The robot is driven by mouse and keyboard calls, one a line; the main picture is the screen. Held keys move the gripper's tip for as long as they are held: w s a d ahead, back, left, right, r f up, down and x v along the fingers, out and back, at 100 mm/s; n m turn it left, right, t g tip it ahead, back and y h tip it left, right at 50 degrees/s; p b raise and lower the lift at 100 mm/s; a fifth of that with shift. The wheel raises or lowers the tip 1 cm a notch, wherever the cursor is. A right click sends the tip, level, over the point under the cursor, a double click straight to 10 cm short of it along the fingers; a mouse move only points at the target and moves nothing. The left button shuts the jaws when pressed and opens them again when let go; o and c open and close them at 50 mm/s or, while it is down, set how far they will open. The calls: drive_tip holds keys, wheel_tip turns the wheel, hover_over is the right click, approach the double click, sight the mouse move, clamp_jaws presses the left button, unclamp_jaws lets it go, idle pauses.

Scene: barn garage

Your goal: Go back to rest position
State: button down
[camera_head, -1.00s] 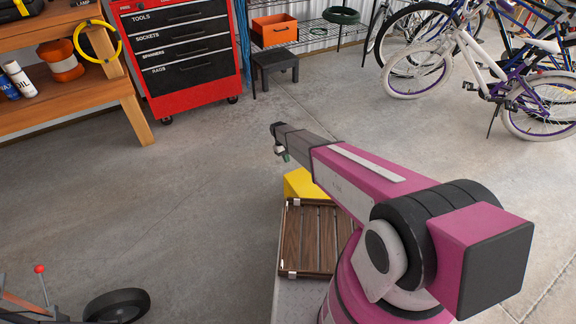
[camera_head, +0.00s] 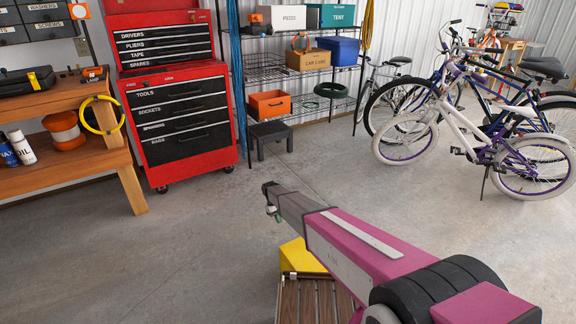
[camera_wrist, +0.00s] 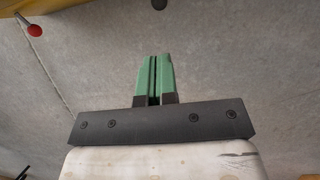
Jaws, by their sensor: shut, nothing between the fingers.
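My gripper shows in the wrist view (camera_wrist: 155,80) with its two green fingers together and nothing between them. In the head view my gripper (camera_head: 278,216) is small at the far end of my purple and grey arm, which stretches forward and to the left. It is held in the air above the floor, clear of other things. The fingertips are too small in the head view to make out well.
A red tool chest (camera_head: 176,120) stands behind at the left, next to a wooden workbench (camera_head: 75,160). A small dark stool (camera_head: 271,140) and wire shelving (camera_head: 288,72) stand at the back. Bicycles (camera_head: 470,140) fill the right. The concrete floor between is free.

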drive_tip(key=s+d+r+m+t+y, duration=0.3)
drive_tip(key=s+d+r+m, duration=0.3)
drive_tip(key=s+d+r, duration=2.2)
drive_tip(key=shift+s+d+r+m, duration=0.25)
drive_tip(key=shift+d+r+m, duration=0.15)
drive_tip(key=shift+d+r, duration=0.3)
